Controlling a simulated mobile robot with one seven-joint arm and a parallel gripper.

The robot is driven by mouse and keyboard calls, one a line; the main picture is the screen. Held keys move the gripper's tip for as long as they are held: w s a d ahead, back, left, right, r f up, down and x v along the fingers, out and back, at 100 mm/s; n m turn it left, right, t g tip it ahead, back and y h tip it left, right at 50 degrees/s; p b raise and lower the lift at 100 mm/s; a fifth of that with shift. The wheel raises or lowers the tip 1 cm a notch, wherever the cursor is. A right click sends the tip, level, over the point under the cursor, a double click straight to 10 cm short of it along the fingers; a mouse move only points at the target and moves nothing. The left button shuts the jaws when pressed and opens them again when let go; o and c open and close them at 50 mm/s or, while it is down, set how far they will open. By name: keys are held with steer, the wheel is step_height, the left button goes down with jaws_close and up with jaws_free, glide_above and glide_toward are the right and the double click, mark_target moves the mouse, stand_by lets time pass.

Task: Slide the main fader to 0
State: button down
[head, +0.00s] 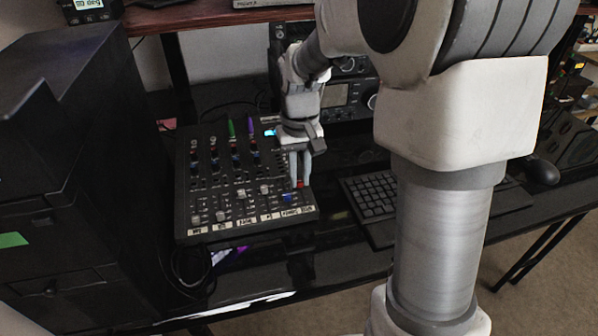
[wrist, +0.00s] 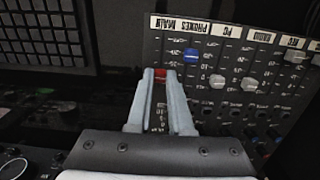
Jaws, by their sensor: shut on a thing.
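The mixer (head: 182,200) lies on the black desk, its labelled fader row along the near edge. The main fader has a red cap (wrist: 160,79), in the column under the "MAIN" label in the wrist view. My gripper (wrist: 160,75) is shut on this red cap, one grey fingertip on each side. In the head view my gripper (head: 300,181) points down at the mixer's right side, and a bit of the red cap (head: 300,184) shows at its tips. Scale marks show between the fingers, but the figure beside the cap is not readable.
The phones fader's blue cap (wrist: 191,55) sits close beside my fingers, with white caps (wrist: 217,81) further along. Several knobs (head: 235,156) fill the mixer's far part. A keyboard (head: 372,196) lies to the right. A radio unit (head: 345,97) stands behind.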

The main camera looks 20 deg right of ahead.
mark_target(300, 184)
steer(key=c, duration=1.1)
jaws_free()
steer(key=shift+r, duration=0.1)
step_height(300, 184, up, 17)
steer(key=p, duration=0.6)
steer(key=shift+r, duration=0.15)
steer(key=s+t, duration=0.6)
steer(key=s, duration=1.3)
step_height(300, 184, up, 17)
steer(key=p, duration=1.6)
steer(key=shift+f, duration=0.2)
